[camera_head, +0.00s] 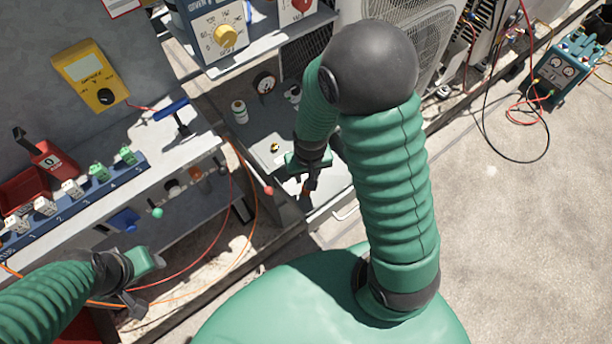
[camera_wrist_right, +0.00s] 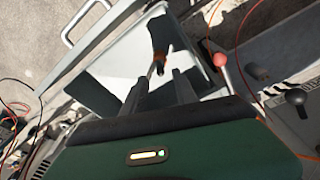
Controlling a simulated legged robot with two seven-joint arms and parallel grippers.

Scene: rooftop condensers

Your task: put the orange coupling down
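The orange coupling (camera_wrist_right: 159,60) shows small in the right wrist view, with a brass-coloured end and a dark patch beside it. It is over or in a pale open drawer or tray (camera_wrist_right: 110,84); I cannot tell whether it touches the bottom. My right gripper (camera_wrist_right: 160,78) has its two fingers apart, with a gap on both sides of the coupling, which lies just beyond the fingertips. In the head view my right gripper (camera_head: 309,184) points down over the tray, with a small reddish bit at its tips. My left gripper (camera_head: 140,285) is at lower left, away from it.
A bench with a numbered blue rack (camera_head: 75,205) and a yellow meter (camera_head: 90,77) stands at left. A red-knobbed lever (camera_wrist_right: 220,60) is close beside the tray. Red and orange cables (camera_head: 228,235) run along the bench front. Condensers stand behind; bare roof lies right.

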